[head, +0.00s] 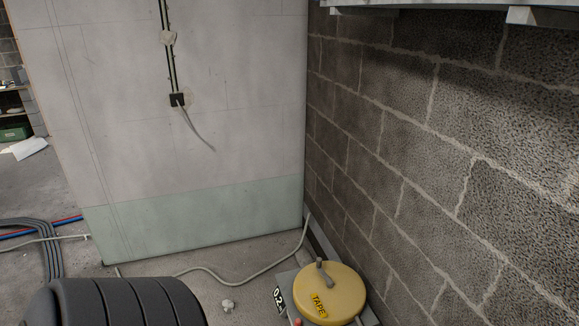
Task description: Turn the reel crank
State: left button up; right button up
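A round yellow reel (316,295) marked TAPE sits on the floor at the bottom right of the head view, near the base of the block wall. A grey crank handle (320,268) stands up from the far part of its top face. A small red part (297,322) shows at its lower left edge. The picture's bottom edge cuts off the front of the reel area. Neither of my grippers is in view, so nothing is seen touching the reel or the crank.
A pale cable (215,277) runs along the floor to the wall corner. A small pale lump (228,305) lies left of the reel. A dark ribbed rounded form (115,304), not identifiable, fills the bottom left. The block wall (450,180) stands close on the reel's right.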

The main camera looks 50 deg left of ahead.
aim_at(331, 283)
jog(key=u, duration=1.15)
